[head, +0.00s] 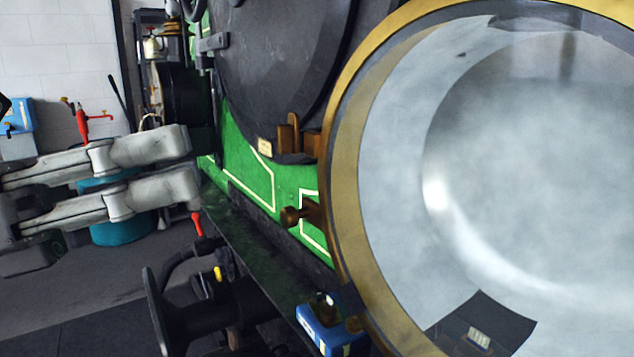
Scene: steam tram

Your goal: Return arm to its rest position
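My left gripper (188,163) comes in from the left edge in the head view. Its two grey fingers point right and lie apart, one above the other, with nothing between them. A teal drum shows behind them through the gap. The fingertips are in front of the left edge of the green tram front (248,170), and I cannot tell how far off it is. My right gripper is not in view.
A large brass-rimmed round lamp (345,150) fills the right side, close by. A black buffer (205,315) and a blue box (325,325) are below. A teal drum (122,232) stands behind the gripper. Dark floor (60,300) lies clear at lower left.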

